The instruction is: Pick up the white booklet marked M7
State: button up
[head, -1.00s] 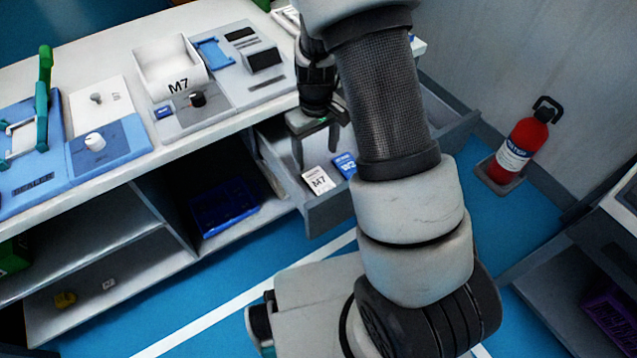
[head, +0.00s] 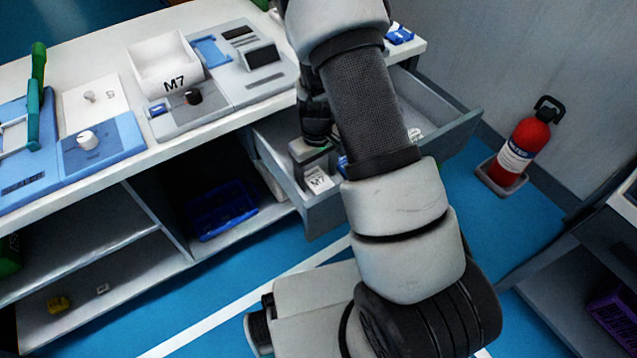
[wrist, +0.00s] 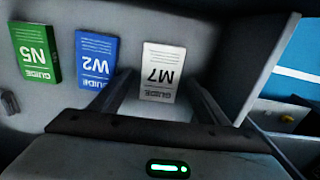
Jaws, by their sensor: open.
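The white booklet marked M7 (head: 318,181) lies in the open drawer (head: 326,214), near its front left corner. It also shows in the wrist view (wrist: 160,71), upside down, between and just ahead of my fingers. My gripper (wrist: 165,98) is open, with one finger on each side of the booklet's near end. In the head view my gripper (head: 314,168) reaches down into the drawer right at the booklet. I cannot tell whether the fingers touch it.
The drawer's wall (wrist: 262,55) stands close to the right of M7 in the wrist view. The white counter (head: 215,130) with an M7 bin (head: 165,70) is to the left. A fire extinguisher (head: 524,145) stands by the wall at right.

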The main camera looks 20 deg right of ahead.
jog(key=c, duration=1.1)
